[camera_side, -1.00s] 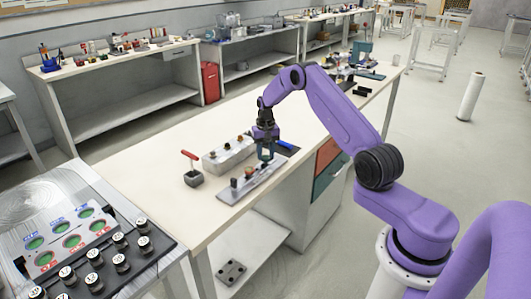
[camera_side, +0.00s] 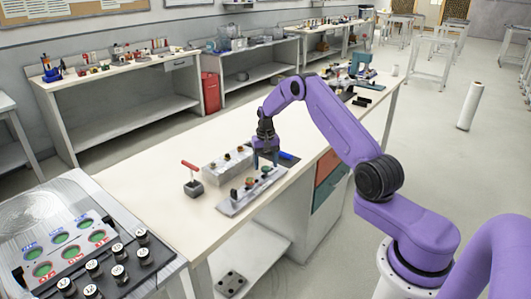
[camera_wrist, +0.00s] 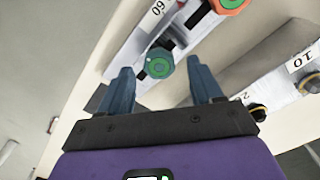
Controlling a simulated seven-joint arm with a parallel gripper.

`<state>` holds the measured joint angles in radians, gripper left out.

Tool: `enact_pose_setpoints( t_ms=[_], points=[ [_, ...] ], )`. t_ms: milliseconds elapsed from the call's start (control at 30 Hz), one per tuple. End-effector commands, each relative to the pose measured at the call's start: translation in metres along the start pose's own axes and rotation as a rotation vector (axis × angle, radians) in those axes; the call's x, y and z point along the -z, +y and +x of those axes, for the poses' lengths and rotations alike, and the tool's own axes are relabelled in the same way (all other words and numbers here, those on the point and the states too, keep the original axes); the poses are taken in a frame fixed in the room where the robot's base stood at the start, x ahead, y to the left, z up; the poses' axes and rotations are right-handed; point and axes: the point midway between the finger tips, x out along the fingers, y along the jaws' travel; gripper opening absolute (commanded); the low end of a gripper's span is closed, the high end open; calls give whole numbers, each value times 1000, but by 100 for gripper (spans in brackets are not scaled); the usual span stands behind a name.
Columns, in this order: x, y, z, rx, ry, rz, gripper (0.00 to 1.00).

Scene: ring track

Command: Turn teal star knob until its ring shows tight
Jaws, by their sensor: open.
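My gripper (camera_wrist: 160,78) is open, with one blue finger on each side of the knob. Gaps show between the fingers and the knob, and whether they overlap it in height I cannot tell. In the side view, my gripper (camera_side: 266,161) points down over the far end of the grey plate (camera_side: 232,208). The knob is small and partly hidden there.
An orange knob (camera_wrist: 232,3) with a green top stands on the same plate. A second block (camera_wrist: 284,96) with dark knobs lies alongside. A box with a red lever (camera_side: 192,187) stands to the left on the bench. A blue object (camera_side: 287,155) lies just right of my gripper.

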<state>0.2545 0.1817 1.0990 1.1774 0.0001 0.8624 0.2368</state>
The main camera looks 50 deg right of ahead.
Motion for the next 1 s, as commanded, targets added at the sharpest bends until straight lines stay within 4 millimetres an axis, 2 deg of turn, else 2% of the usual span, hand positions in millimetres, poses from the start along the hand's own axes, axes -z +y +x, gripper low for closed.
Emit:
enact_pose_setpoints(
  t_ms=[167,700,900,1000],
  points=[
    [0,0,-20,1,2,0,65],
    [1,0,-132,2,7,0,65],
    [1,0,-161,1,6,0,65],
    [0,0,-168,1,4,0,65]
  ],
)
